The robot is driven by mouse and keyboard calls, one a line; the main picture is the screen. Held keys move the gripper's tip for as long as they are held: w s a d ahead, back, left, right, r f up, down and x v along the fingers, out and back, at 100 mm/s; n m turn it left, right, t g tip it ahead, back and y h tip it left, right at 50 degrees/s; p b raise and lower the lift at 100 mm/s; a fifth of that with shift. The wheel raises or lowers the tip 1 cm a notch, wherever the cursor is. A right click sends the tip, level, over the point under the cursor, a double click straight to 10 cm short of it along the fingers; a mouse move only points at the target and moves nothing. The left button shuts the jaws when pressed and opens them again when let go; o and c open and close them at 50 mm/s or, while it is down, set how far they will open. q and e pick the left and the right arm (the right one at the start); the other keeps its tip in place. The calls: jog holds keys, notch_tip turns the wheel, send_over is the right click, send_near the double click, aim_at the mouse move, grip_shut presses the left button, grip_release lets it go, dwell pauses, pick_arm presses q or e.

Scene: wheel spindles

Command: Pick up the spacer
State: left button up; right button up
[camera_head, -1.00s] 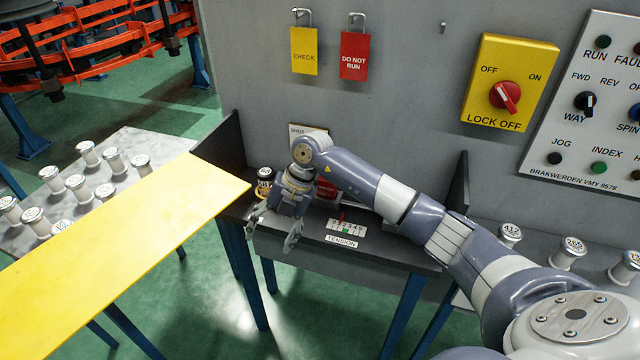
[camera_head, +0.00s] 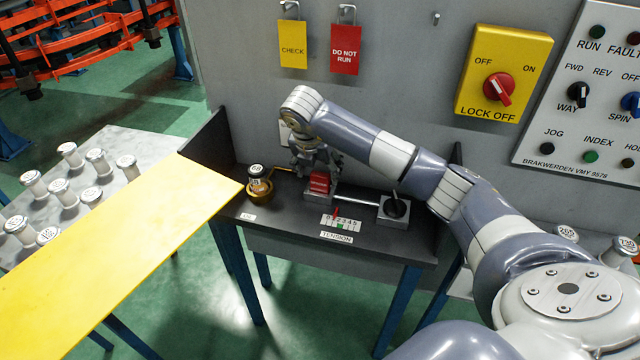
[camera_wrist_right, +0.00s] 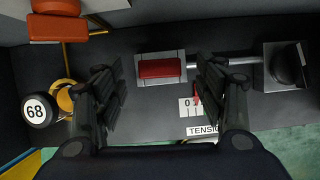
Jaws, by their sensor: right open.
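A red block (camera_head: 320,183) sits on a small grey metal base on the dark bench; I take it for the spacer, though no label confirms this. In the right wrist view the red block (camera_wrist_right: 160,68) lies between the two spread fingers, apart from both. My right gripper (camera_head: 313,162) is open and empty, pointing down just above and behind the block in the head view. In the wrist view its fingers (camera_wrist_right: 158,82) stand either side of the block. Orange-red pieces (camera_wrist_right: 58,28) show at the wrist view's top left. My left gripper is not in view.
A spindle marked 68 (camera_head: 256,178) stands in a brass cup (camera_head: 260,192) left of the gripper. A rod runs right to a block with a black knob (camera_head: 394,208). The TENSION scale (camera_head: 340,222) lies in front. A yellow board (camera_head: 120,235) slopes at left; a grey panel rises behind.

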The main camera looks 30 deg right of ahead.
aim_at(320, 174)
jog(key=x, duration=0.3)
jog(key=shift+w+d+f, duration=0.15)
jog(key=shift+d+f, duration=0.05)
jog(key=shift+f, duration=0.1)
jog(key=c, duration=1.2)
jog(key=shift+r+p, duration=0.15)
jog(key=shift+p, duration=0.15)
